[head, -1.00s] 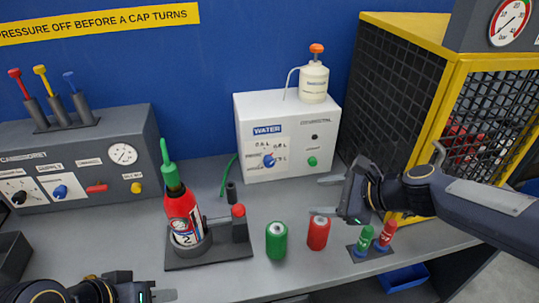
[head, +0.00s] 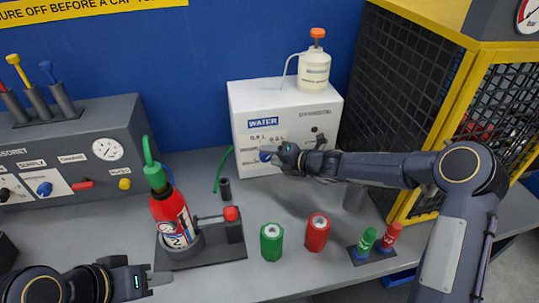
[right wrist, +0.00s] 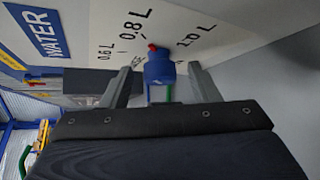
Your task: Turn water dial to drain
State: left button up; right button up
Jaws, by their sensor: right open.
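The white water box (head: 240,105) stands at the back of the bench. Its blue water dial (head: 265,155) shows just left of my right gripper (head: 281,155). In the right wrist view the blue dial (right wrist: 159,70) has a red pointer mark at its top, near the 0.8 L label and left of 1.0 L. My right gripper (right wrist: 160,87) is open, with one finger on each side of the dial and gaps visible. Another label beside the dial is partly hidden. My left gripper (head: 152,281) is at the lower left, away from the box; its jaw state is unclear.
A red extinguisher (head: 172,215) sits in a dark holder. A green can (head: 271,242) and a red can (head: 317,232) stand in front of the box. A yellow-framed mesh cage (head: 455,105) is at the right. A white bottle (head: 314,69) stands on the box.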

jog(key=shift+w+a+f, duration=0.25)
jog(key=shift+w+a, duration=0.15)
jog(key=shift+a, duration=0.15)
jog(key=c, duration=1)
jog(key=shift+o, duration=0.2)
jog(key=shift+a+r+n+h+p, duration=0.1)
jog(key=shift+r+n+h+p, duration=0.35)
jog(key=shift+p, duration=0.5)
jog(key=shift+n+h+p, duration=0.35)
jog(key=shift+h+p, duration=0.2)
jog(key=shift+a+n+h+p, duration=0.15)
jog(key=shift+n+h+p, duration=0.4)
jog(key=shift+h, duration=0.35)
jog(key=shift+f+n+h+p, duration=0.1)
jog(key=shift+n+h+p, duration=0.15)
jog(key=shift+h+p, duration=0.3)
